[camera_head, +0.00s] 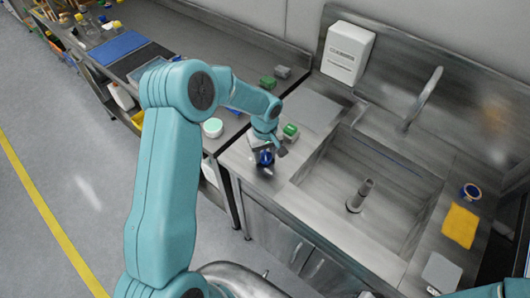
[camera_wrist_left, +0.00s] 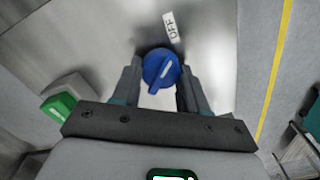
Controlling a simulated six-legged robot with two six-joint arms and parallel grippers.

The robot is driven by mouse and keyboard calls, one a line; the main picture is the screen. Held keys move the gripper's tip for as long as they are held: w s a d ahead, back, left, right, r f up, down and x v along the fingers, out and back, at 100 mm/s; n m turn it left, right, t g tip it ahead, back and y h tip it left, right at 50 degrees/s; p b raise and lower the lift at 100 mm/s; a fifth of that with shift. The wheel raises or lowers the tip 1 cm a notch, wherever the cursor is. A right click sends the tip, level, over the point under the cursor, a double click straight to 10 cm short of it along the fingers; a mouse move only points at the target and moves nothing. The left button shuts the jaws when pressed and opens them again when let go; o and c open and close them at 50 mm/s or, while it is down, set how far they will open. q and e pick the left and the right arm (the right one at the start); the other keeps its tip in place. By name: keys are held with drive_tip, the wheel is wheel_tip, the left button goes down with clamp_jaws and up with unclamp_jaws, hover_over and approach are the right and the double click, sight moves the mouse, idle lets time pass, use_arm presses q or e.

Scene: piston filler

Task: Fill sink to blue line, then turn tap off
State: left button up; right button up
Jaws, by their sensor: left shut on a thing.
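A round blue knob (camera_head: 265,158) sits on the steel counter left of the sink (camera_head: 325,185). My left gripper (camera_head: 269,151) is over it from above. In the left wrist view the knob (camera_wrist_left: 161,70) with a white pointer stripe lies between the fingers, which are shut on it. A white label reading OFF (camera_wrist_left: 170,26) is beside the knob; the pointer leans towards the upper right. The curved steel tap (camera_head: 425,97) rises behind the sink. An upright grey pipe (camera_head: 360,195) stands in the basin. My right gripper is out of view.
A white dispenser (camera_head: 347,52) hangs on the back wall. A yellow cloth (camera_head: 461,225) and a blue-rimmed roll (camera_head: 470,191) lie right of the sink. A bench with bottles (camera_head: 110,30) extends left.

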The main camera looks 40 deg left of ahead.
use_arm(q)
drive_tip(key=m+b, duration=0.3)
drive_tip(key=shift+w+m, duration=0.1)
drive_tip(key=shift+m, duration=0.2)
drive_tip(key=m+b, duration=0.2)
drive_tip(key=m, duration=0.2)
drive_tip(key=shift+d, duration=0.1)
drive_tip(key=m+b, duration=0.1)
drive_tip(key=m, duration=0.4)
drive_tip(key=shift+r, duration=0.15)
drive_tip(key=m, duration=0.5)
drive_tip(key=shift+w+d+r, duration=0.1)
drive_tip(key=shift+d, duration=0.05)
drive_tip(key=o, duration=1.1)
drive_tip(key=shift+c, duration=0.2)
